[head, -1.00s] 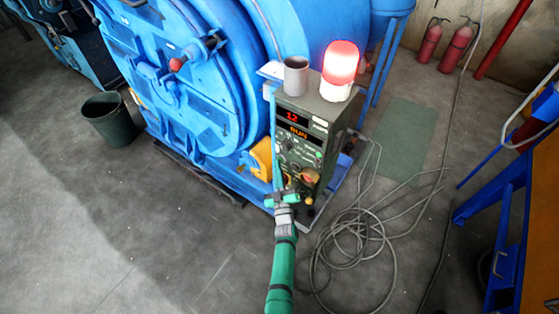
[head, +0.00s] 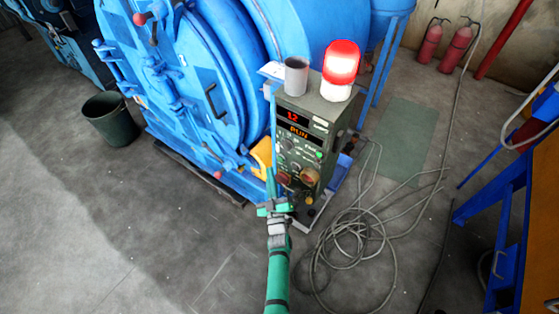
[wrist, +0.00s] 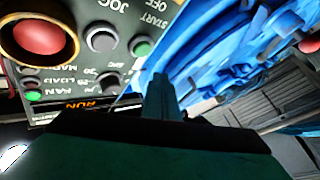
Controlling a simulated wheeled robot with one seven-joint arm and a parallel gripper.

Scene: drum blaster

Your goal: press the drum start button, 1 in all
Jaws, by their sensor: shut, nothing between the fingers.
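The control box (head: 304,150) stands in front of the blue drum machine (head: 215,85). Its display (head: 299,132) reads RUN. In the wrist view the panel is upside down. A green button (wrist: 142,46) sits beside the START lettering, with a grey button (wrist: 101,38) and a big red button (wrist: 40,35) to its left. My gripper (head: 271,186) is at the panel's lower left in the head view. Its shut, empty fingers also show in the wrist view (wrist: 158,88), just beside the panel and apart from the green button. The green button is not clear in the head view.
A red lamp (head: 341,65) glows on the box beside a grey cup (head: 296,76). A loose cable coil (head: 350,245) lies on the floor to the right. A dark bucket (head: 109,120) stands at left. The floor at front left is clear.

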